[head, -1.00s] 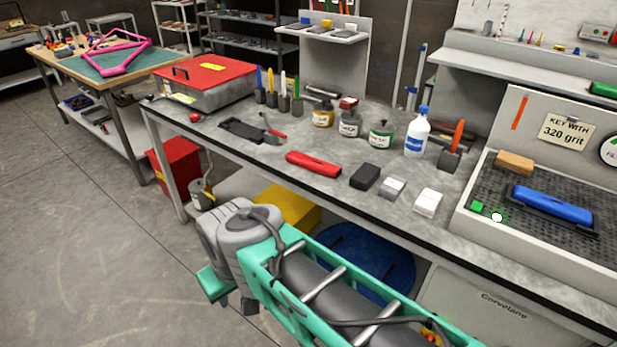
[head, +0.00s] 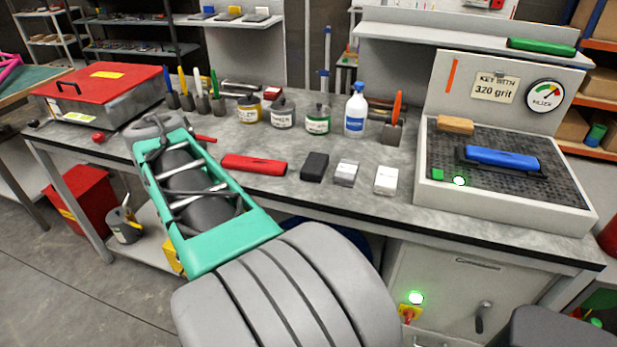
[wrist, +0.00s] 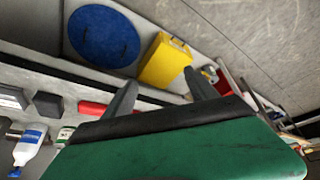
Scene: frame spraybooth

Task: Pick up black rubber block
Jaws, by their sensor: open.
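The black rubber block (head: 314,167) lies on the grey workbench, between a red block (head: 254,164) and a grey-and-white block (head: 346,172). It also shows in the wrist view as a dark block (wrist: 48,104) at the left, with the red block beside it. My gripper (wrist: 160,90) shows in the wrist view with its two fingers spread apart and nothing between them. It is apart from the black block, which lies to the left of the fingers there.
A white block (head: 386,180) stands right of the grey one. Behind are jars, a white-and-blue bottle (head: 355,110) and an orange-handled tool in a holder (head: 392,128). A grated tray (head: 500,200) is at the right, a red-lidded box (head: 100,90) at the left.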

